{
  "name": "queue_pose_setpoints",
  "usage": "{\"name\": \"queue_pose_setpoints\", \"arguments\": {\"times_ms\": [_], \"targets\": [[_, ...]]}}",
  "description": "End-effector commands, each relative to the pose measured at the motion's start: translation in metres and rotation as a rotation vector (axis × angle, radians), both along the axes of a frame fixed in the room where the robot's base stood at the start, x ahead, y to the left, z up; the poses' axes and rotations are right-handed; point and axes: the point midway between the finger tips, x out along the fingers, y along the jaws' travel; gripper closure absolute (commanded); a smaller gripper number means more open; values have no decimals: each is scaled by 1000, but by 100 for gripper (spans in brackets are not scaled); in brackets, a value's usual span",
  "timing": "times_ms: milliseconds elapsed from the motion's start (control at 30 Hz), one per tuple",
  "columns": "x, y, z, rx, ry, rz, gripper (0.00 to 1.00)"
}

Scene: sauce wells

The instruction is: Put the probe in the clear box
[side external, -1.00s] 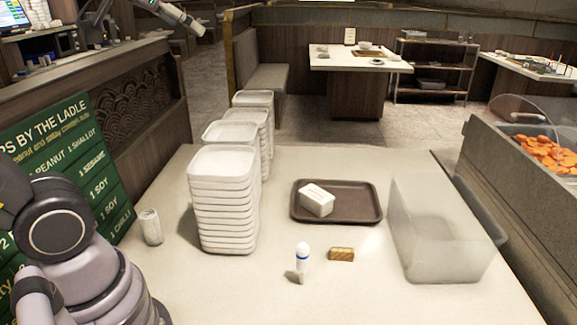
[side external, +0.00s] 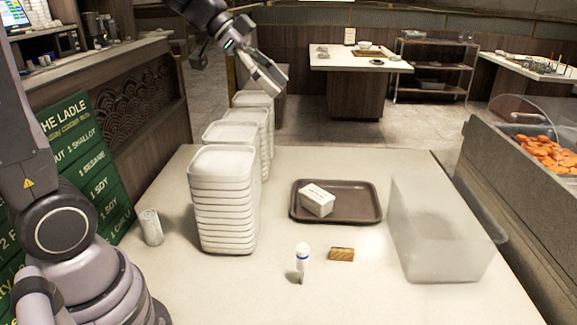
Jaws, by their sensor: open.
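The probe (side external: 302,262) looks to be the small white upright piece with a blue band, standing on the pale table near its front middle. The clear box (side external: 440,248) is a large translucent open-topped bin at the table's right side; it looks empty. My gripper (side external: 272,84) is high above the far side of the table, above the rear white stack. It is open, with nothing seen between its fingers, and well apart from the probe and the box.
Tall stacks of white tubs (side external: 222,205) stand left of centre. A brown tray (side external: 352,214) carries a white labelled block (side external: 317,201). A small brown block (side external: 341,254) lies right of the probe. A pale cylinder (side external: 151,227) stands at left. The table front is clear.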

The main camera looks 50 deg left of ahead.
Motion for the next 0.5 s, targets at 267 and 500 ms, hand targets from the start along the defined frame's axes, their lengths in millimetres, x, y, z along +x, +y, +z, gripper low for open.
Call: {"name": "queue_pose_setpoints", "arguments": {"times_ms": [267,500], "targets": [[-1,-1,-83,-4,7,3,39],[-2,-1,-155,-3,14,6,39]]}}
